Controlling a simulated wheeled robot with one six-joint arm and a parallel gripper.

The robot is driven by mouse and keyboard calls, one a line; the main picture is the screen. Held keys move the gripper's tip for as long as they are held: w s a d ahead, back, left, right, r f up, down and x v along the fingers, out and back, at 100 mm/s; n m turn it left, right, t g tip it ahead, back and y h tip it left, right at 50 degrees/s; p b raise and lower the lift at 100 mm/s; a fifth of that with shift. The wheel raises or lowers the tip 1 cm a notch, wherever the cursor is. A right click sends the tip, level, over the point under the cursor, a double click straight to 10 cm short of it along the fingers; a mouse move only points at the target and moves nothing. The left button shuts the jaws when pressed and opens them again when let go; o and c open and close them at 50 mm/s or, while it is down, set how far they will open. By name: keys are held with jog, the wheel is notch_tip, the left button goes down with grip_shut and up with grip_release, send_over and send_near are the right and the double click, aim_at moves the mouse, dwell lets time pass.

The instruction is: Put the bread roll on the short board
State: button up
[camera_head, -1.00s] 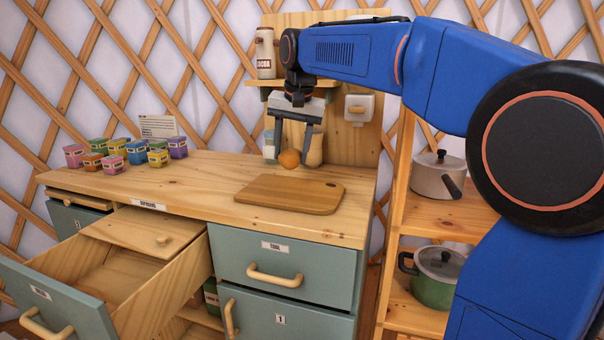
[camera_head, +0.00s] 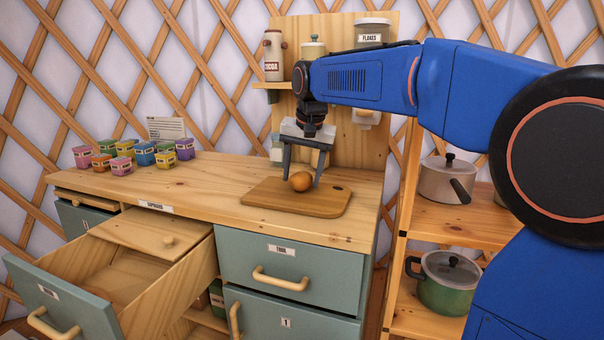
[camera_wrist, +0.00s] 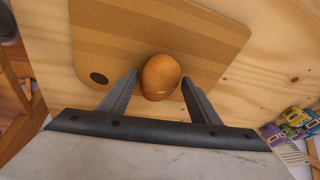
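The bread roll (camera_head: 300,181) is small, round and brown-orange. The wrist view also shows the roll (camera_wrist: 160,77) between the two fingertips. The short board (camera_head: 270,196) is a flat wooden board with a hole near one corner, lying on the counter. The roll is over the board's back part; I cannot tell whether it touches the board. In the wrist view the roll overlaps the edge of the board (camera_wrist: 120,40).
Several colourful small boxes (camera_head: 145,154) stand at the counter's left. A drawer (camera_head: 130,270) is pulled out at the front left. A shelf with jars (camera_head: 272,55) is behind my arm. Pots (camera_head: 445,180) stand on a rack at the right. The counter (camera_head: 200,185) left of the board is clear.

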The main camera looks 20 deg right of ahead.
jog(key=shift+o, duration=0.2)
jog(key=shift+r, duration=0.1)
jog(key=v, duration=1.2)
